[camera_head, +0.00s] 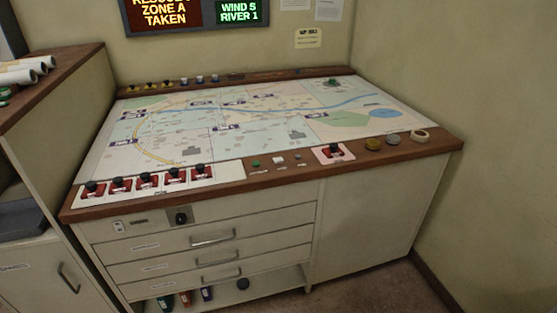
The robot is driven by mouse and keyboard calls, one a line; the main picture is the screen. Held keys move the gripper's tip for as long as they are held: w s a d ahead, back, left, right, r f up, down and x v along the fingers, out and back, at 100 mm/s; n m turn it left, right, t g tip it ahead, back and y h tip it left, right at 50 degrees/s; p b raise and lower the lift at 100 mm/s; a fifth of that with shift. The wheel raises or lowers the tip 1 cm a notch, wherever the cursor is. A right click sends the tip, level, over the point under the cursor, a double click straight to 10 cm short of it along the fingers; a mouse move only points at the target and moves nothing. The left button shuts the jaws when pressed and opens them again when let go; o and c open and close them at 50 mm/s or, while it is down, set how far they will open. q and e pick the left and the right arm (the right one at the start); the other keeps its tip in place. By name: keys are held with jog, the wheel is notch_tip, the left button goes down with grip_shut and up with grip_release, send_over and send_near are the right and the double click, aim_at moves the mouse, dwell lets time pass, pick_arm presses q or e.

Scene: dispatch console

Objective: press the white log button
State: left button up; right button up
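A small white button (278,160) sits on the brown front edge of the map console (400,149). A green button (255,164) is just left of it, and a small blue-grey item (298,156) is just right of it. These are small in the head view, and any label on the white button cannot be read. Nothing covers the white button. Neither of my grippers is in view.
Several red-based black knobs (146,180) line the front left; another (334,151) sits right of the buttons. Further right are round discs (373,144) and a tape roll (420,135). A wooden-topped cabinet (60,80) stands left. Floor shows at the bottom right.

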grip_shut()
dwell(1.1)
